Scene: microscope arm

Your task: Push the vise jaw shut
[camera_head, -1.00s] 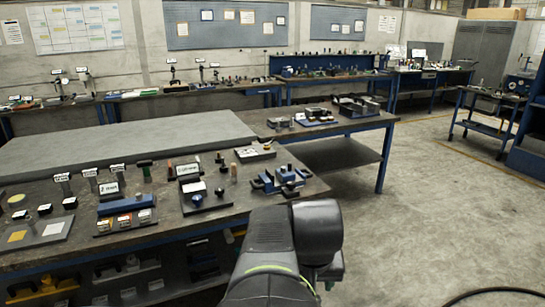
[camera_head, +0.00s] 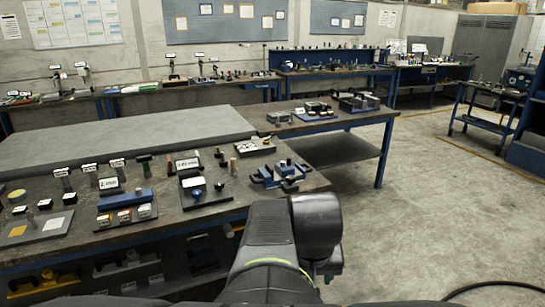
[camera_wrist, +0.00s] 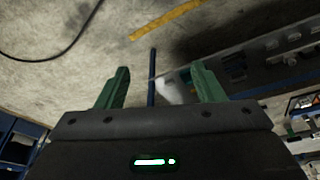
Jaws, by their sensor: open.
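The blue vise (camera_head: 282,175) sits near the right front corner of the workbench in the head view. It is small there, and I cannot tell how wide its jaw stands. My gripper (camera_wrist: 160,82) shows in the wrist view with its two green fingers apart and nothing between them. In the head view only my dark arm shows, in front of the bench and below the vise. My fingers are hidden there. The vise cannot be made out in the wrist view, which looks over bare floor and a bench's side.
The workbench (camera_head: 170,228) carries labelled blocks, a blue bar (camera_head: 125,199) and a dark tray (camera_head: 204,192) left of the vise. A second table (camera_head: 352,122) stands behind to the right. Open concrete floor lies on the right, with a black cable (camera_head: 495,289).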

